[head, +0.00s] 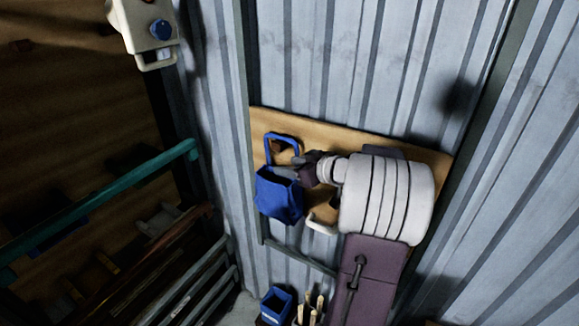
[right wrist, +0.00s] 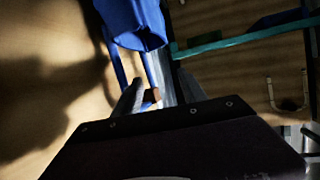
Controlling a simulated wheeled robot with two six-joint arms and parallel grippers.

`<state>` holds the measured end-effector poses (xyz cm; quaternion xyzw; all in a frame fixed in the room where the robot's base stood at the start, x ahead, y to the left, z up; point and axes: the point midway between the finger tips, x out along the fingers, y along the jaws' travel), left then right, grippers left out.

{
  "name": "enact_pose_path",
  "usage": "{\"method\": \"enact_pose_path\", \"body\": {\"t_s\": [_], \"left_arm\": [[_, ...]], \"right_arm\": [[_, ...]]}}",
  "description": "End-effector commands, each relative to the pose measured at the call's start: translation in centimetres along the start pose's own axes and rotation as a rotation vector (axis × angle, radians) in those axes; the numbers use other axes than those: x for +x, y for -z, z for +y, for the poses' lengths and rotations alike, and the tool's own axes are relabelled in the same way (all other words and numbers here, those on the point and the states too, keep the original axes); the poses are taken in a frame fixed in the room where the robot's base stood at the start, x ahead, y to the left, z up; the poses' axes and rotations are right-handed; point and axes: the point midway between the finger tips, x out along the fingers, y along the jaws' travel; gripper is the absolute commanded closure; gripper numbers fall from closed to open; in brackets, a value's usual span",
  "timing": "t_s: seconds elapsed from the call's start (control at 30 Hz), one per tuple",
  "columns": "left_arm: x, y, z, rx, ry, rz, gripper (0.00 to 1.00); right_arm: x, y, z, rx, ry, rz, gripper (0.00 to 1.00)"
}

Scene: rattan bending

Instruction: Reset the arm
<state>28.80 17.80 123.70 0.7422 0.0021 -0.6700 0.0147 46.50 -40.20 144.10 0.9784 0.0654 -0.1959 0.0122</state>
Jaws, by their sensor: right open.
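My right gripper (head: 299,168) shows in the head view at the end of my white arm, over the wooden board. It is open, and its fingers (right wrist: 158,88) spread apart in the right wrist view. A blue bag-like container (head: 279,196) with a blue loop handle lies just left of and below the fingertips. The blue container (right wrist: 134,22) also shows at the top of the right wrist view, beyond the fingers. A small brown piece (right wrist: 151,96) shows between the fingers; I cannot tell whether they touch it. My left gripper is not in view.
The wooden board (head: 431,157) stands by a corrugated metal wall (head: 340,60). A teal rail (head: 120,187) and a dark rack lie at the left. A white device with a blue knob (head: 160,29) is at the upper left. A small blue bin (head: 275,304) stands below.

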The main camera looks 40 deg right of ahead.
Motion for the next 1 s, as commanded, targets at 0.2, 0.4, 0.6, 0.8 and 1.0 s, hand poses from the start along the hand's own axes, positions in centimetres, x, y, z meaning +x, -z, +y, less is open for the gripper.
{"method": "enact_pose_path", "body": {"t_s": [0.2, 0.4, 0.6, 0.8, 1.0], "left_arm": [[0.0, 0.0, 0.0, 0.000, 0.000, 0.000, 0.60], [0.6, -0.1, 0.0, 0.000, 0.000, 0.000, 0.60], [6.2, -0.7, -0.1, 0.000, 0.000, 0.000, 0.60], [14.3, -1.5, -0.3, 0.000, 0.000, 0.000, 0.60], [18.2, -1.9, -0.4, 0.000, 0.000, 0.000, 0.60]], "right_arm": [[0.0, 0.0, 0.0, 0.000, 0.000, 0.000, 0.51], [0.6, -0.4, -0.6, -0.006, 0.014, 0.000, 0.51], [6.7, -3.4, -9.8, -0.090, 0.213, 0.009, 0.51], [13.8, -9.9, -21.2, 0.015, 0.260, 0.032, 0.51], [15.3, -22.4, -23.0, 0.110, 0.017, -0.234, 0.51]]}}
